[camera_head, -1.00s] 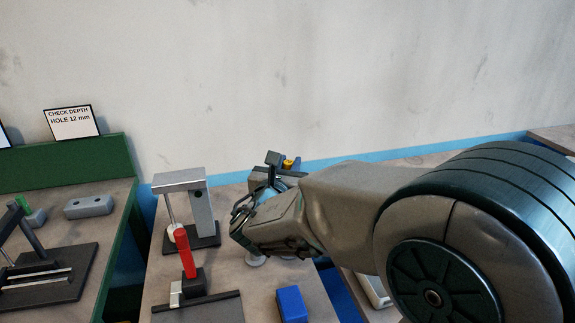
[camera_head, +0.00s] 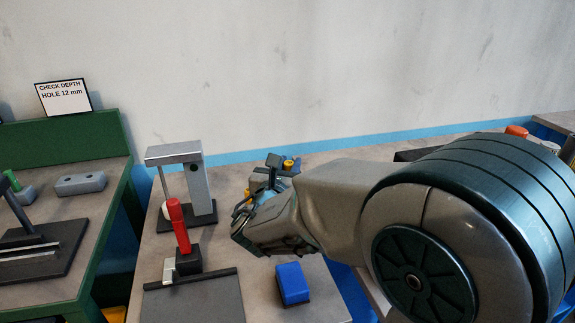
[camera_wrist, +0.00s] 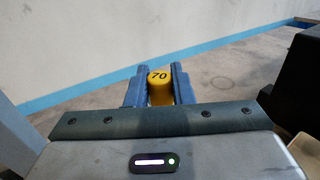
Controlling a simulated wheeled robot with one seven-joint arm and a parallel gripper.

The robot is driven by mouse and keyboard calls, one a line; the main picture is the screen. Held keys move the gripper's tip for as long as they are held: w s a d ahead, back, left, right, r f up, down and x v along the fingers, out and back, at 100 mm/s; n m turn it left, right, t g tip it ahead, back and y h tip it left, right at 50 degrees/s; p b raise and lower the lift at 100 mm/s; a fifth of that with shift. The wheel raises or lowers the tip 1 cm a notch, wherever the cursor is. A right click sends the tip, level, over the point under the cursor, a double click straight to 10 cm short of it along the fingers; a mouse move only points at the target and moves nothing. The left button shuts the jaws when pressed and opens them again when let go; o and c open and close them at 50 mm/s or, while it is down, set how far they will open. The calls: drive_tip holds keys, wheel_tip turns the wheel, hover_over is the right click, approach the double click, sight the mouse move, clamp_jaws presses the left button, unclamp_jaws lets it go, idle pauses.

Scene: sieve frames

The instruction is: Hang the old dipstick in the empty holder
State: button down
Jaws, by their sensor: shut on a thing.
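My gripper (camera_wrist: 160,84) is shut on a yellow cylindrical head marked 70 (camera_wrist: 160,86), held between two blue fingers. The yellow head also shows at my gripper in the head view (camera_head: 289,164). I cannot tell from the frames whether this is the old dipstick; any part below the head is hidden. A grey stand (camera_head: 200,185) with an overhanging top arm is left of my gripper, apart from it. A thin pale rod shows beneath that arm. I cannot make out which thing is the empty holder.
A red-handled fixture (camera_head: 178,225) stands in front of the grey stand, and a blue block (camera_head: 292,283) lies below my gripper in the picture. A green bench (camera_head: 70,148) is at left. My forearm hides much of the right side. Bare tabletop shows around the stand.

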drive_tip(key=shift+f+b, duration=2.2)
drive_tip(key=shift+f, duration=0.45)
drive_tip(key=c, duration=1.2)
unclamp_jaws()
drive_tip(key=p+v, duration=0.1)
drive_tip(key=v, duration=1.3)
drive_tip(key=shift+w, duration=0.1)
